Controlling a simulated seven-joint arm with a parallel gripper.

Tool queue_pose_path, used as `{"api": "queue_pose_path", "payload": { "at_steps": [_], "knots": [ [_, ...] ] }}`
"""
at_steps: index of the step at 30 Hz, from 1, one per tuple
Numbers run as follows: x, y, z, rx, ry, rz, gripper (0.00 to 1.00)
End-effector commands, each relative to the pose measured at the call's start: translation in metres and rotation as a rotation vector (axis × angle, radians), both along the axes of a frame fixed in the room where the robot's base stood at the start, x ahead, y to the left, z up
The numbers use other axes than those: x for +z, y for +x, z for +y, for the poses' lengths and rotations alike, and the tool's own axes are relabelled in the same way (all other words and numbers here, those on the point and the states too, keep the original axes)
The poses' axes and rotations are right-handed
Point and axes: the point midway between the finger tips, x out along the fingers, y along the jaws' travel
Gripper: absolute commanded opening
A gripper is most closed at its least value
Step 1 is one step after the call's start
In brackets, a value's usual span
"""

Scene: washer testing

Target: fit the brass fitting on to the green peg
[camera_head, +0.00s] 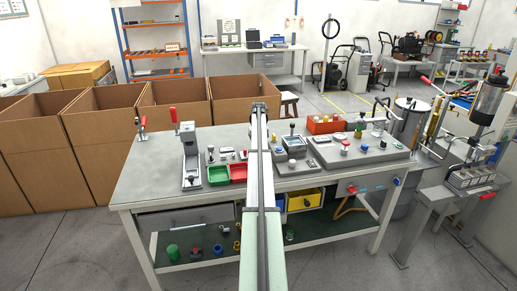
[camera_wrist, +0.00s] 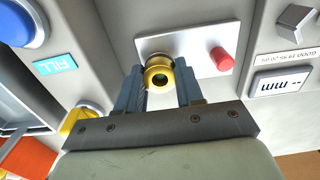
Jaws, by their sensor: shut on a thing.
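In the wrist view the brass fitting (camera_wrist: 158,66) is a gold ring seen along its bore. My gripper (camera_wrist: 159,78) is shut on it, with one blue-grey finger on each side. The fitting is over a light metal plate (camera_wrist: 190,45). A dark green tone shows inside its bore. The green peg cannot be made out clearly, and I cannot tell whether the fitting is around it or above it. A red peg (camera_wrist: 222,60) stands on the same plate, to the right of the fitting and apart from it. In the head view my arm hides the gripper and fitting.
Close by in the wrist view are a blue button (camera_wrist: 22,22), a yellow knob (camera_wrist: 80,118) and a mm display (camera_wrist: 281,84). In the head view the workbench (camera_head: 150,183) carries a green tray (camera_head: 218,174), a red tray (camera_head: 238,171) and a toggle press (camera_head: 190,155).

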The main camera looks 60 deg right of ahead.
Motion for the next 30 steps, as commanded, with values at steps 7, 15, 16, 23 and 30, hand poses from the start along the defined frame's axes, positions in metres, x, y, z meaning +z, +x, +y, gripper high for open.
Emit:
{"api": "queue_pose_path", "payload": {
  "at_steps": [7, 15, 16, 23, 30],
  "knots": [
    [0.011, 0.0, 0.0, 0.0, -0.001, -0.001, 0.03],
    [0.022, 0.0, 0.0, 0.0, 0.0, 0.0, 0.03],
    [0.023, 0.0, 0.0, 0.0, 0.0, 0.0, 0.03],
    [0.032, 0.0, 0.0, 0.0, 0.0, 0.0, 0.03],
    [0.04, 0.0, 0.0, 0.0, -0.001, -0.001, 0.03]
  ]
}}
